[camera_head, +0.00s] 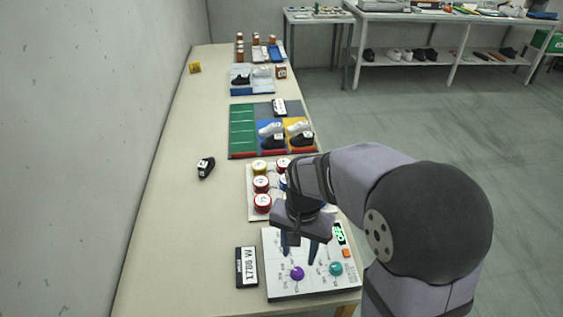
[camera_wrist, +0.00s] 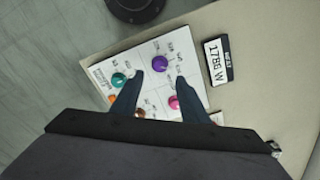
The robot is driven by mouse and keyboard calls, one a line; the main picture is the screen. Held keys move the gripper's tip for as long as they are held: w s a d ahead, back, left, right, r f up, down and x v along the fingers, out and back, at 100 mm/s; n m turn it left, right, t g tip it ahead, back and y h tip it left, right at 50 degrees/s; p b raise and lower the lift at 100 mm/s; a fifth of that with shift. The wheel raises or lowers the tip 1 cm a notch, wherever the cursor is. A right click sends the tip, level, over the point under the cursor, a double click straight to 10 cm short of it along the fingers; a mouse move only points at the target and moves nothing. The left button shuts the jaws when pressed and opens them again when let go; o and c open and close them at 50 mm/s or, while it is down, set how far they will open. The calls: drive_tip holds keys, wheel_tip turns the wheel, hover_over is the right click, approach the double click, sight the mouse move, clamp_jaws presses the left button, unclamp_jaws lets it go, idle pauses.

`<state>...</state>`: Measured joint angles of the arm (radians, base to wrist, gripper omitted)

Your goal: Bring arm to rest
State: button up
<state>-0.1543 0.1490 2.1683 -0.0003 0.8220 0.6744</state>
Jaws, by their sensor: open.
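My gripper (camera_head: 299,248) is open and empty above a white control panel (camera_head: 312,288) at the near right of the table. In the wrist view my two fingers (camera_wrist: 131,88) point over the panel (camera_wrist: 150,60), apart from each other. The panel has a purple knob (camera_head: 297,273), a teal knob (camera_head: 336,268), an orange button (camera_head: 346,253) and a lit green display (camera_head: 339,233). A pink knob (camera_wrist: 174,102) shows in the wrist view. My arm hides part of the panel's far side.
A black-and-white label plate (camera_head: 246,267) lies left of the panel. Red and yellow lidded jars (camera_head: 262,184) stand just beyond it. A coloured board (camera_head: 243,131) with shoes is behind. The table's left side is mostly clear, beside a wall.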

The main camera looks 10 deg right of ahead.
drive_tip(key=n, duration=0.2)
drive_tip(key=shift+w+n, duration=0.15)
drive_tip(key=shift+n, duration=0.15)
drive_tip(key=s+d+f+n, duration=0.1)
drive_tip(key=s+d+n, duration=0.2)
drive_tip(key=s, duration=0.7)
drive_tip(key=shift+s+d+f, duration=0.25)
drive_tip(key=shift+d, duration=0.8)
idle(1.5)
